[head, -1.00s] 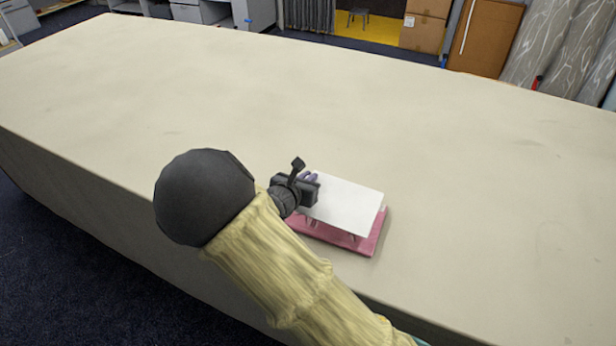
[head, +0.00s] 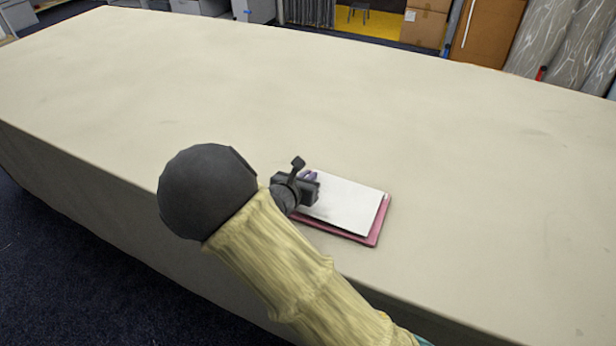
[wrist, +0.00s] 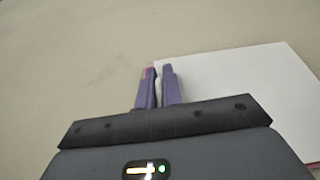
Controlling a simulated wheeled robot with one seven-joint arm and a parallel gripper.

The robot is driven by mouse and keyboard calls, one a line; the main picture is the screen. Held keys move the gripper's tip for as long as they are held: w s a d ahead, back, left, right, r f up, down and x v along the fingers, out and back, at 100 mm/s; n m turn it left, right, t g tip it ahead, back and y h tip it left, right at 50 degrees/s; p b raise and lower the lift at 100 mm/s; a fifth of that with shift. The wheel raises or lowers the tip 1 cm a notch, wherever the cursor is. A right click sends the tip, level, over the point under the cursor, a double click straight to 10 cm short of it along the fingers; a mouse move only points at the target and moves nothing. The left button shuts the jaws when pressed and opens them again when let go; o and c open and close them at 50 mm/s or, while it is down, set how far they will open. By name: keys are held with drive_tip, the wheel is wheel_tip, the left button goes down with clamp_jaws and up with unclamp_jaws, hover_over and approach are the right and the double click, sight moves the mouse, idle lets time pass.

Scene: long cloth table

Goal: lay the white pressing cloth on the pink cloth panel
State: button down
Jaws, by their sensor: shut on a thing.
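The white pressing cloth (head: 345,205) is a flat white rectangle over the pink cloth panel (head: 375,233). Pink shows as a strip along the cloth's near and right edges. The white cloth also shows in the wrist view (wrist: 235,85), to the right of the fingers. My gripper (head: 311,177) is at the cloth's far-left corner, its purple fingers (wrist: 158,72) close together and shut on that corner. A little pink shows beside the left fingertip. My arm hides part of the panel's left side. I cannot tell whether the gripped corner touches the panel.
The long table's beige cover (head: 230,90) is bare around the panel, with wide free room behind and to the left. The table's front edge runs close below the panel. Cardboard boxes (head: 425,25) stand on the floor beyond the table.

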drive_tip(key=shift+f+b, duration=0.45)
drive_tip(key=shift+f, duration=0.05)
drive_tip(key=c, duration=1.5)
unclamp_jaws()
drive_tip(key=shift+s, duration=0.1)
drive_tip(key=p+v, duration=0.1)
drive_tip(key=v, duration=1.6)
drive_tip(key=shift+s+r, duration=0.1)
drive_tip(key=shift+r, duration=0.05)
